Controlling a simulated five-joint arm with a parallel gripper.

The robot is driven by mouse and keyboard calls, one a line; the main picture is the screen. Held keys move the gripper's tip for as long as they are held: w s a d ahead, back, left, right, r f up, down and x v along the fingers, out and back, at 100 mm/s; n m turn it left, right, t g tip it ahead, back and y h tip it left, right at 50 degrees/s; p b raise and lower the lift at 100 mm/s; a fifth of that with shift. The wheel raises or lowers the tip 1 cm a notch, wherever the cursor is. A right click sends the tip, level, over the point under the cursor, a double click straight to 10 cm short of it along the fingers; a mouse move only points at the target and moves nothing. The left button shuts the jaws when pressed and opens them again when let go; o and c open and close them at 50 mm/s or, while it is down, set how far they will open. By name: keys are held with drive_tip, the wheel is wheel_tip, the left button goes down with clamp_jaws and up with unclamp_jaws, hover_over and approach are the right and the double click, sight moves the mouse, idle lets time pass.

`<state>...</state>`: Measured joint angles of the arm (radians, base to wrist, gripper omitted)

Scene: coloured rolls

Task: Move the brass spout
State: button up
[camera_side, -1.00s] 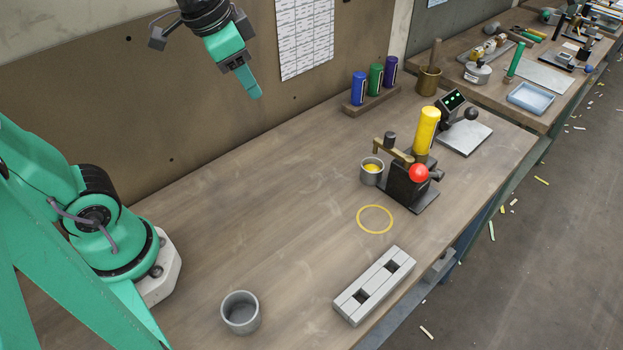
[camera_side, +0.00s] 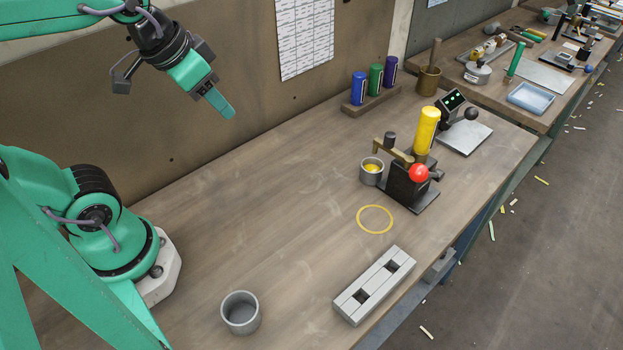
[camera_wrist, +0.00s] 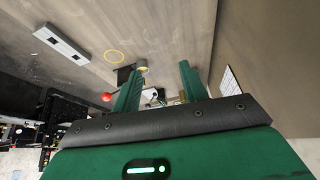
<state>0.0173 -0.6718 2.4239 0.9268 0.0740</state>
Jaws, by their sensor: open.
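The brass spout (camera_side: 398,154) sits on the dark dispenser (camera_side: 408,186) in the side view, reaching over a grey cup (camera_side: 371,178) with yellow in it. A yellow roll (camera_side: 427,131) stands upright behind the spout, and a red ball (camera_side: 418,173) is at the dispenser's front. My gripper (camera_side: 229,112) is high above the bench's back left, well apart from the spout, and it is empty. In the wrist view my gripper (camera_wrist: 158,82) shows its two green fingers spread apart. One finger partly hides the dispenser there, and I cannot make out the spout clearly.
A yellow ring (camera_side: 375,219) is marked on the bench. A grey slotted block (camera_side: 374,286) lies near the front edge, and an empty grey cup (camera_side: 240,313) stands at the front left. Blue, green and purple rolls stand in a wooden rack (camera_side: 372,104).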

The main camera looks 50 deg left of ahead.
drive_tip(key=shift+s+a+f+n, duration=0.2)
drive_tip(key=shift+s+f+n, duration=0.4)
drive_tip(key=shift+s, duration=0.25)
drive_tip(key=shift+c, duration=0.2)
drive_tip(key=shift+w, duration=0.1)
drive_tip(key=c, duration=0.7)
drive_tip(key=shift+w+d+r, duration=0.1)
drive_tip(key=shift+w+r, duration=0.05)
drive_tip(key=shift+w, duration=0.05)
clamp_jaws()
drive_tip(key=w+d+m, duration=0.1)
drive_tip(key=w+d, duration=0.4)
drive_tip(key=w, duration=0.4)
drive_tip(key=w+d+f+m+g, duration=0.1)
drive_tip(key=w+d, duration=0.4)
drive_tip(key=w, duration=0.5)
drive_tip(key=w+d+f+m+h, duration=0.1)
drive_tip(key=w+d+m, duration=0.2)
drive_tip(key=w, duration=0.6)
drive_tip(key=d, duration=0.2)
drive_tip(key=shift+w+d+g, duration=0.3)
drive_tip(key=shift+g, duration=0.1)
